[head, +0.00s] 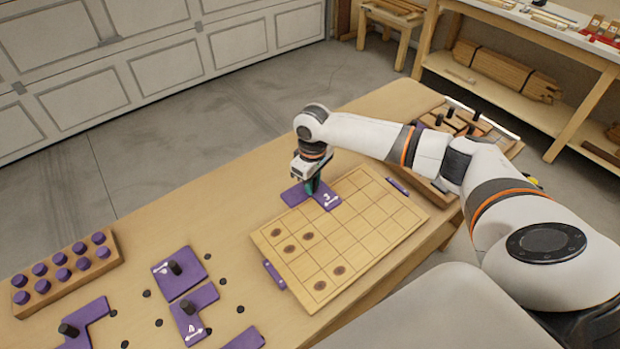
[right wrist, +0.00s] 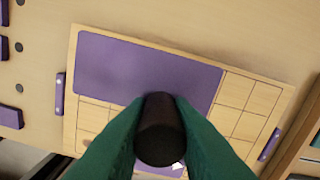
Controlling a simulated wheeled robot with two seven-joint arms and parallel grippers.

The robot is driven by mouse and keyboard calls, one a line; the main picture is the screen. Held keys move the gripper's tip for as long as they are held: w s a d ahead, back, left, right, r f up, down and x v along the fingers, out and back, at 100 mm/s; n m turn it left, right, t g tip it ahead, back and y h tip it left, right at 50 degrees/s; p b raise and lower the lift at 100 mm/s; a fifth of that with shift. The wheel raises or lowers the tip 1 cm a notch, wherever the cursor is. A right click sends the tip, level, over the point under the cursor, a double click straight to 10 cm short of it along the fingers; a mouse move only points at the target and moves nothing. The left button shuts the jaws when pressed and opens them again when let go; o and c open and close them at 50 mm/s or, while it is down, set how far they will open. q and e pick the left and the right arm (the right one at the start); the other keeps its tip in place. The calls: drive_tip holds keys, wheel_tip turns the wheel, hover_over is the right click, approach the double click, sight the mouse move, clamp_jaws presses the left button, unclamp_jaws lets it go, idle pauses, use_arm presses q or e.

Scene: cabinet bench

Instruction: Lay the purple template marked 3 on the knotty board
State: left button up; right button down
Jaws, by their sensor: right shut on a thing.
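The purple template marked 3 (head: 331,203) hangs from my right gripper (head: 312,187) at the far edge of the knotty board (head: 385,225). My right gripper is shut on its dark knob (right wrist: 160,130). In the head view the template overlaps the board's far edge and sticks out past it. In the right wrist view the template (right wrist: 140,70) covers the upper left of the board's grid (right wrist: 250,92). I cannot tell whether it touches the board. Several brown knots (head: 322,286) show on the board's near and left squares. My left gripper is not in view.
Purple bars (head: 274,274) (head: 397,186) flank the board. Other purple templates with dark knobs (head: 181,272) (head: 195,310) lie to the left among dark holes. A wooden rack of purple pegs (head: 66,272) stands far left. A tray of wooden blocks (head: 465,130) sits behind my right arm.

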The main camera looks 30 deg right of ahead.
drive_tip(key=shift+f+b, duration=0.5)
drive_tip(key=shift+f, duration=0.3)
drive_tip(key=shift+w, duration=0.15)
drive_tip(key=shift+f+b, duration=1.25)
drive_tip(key=shift+f, duration=2.35)
drive_tip(key=shift+r, duration=0.1)
drive_tip(key=shift+p, duration=0.45)
drive_tip(key=shift+f+p, duration=0.35)
drive_tip(key=shift+p, duration=0.1)
drive_tip(key=shift+f, duration=0.25)
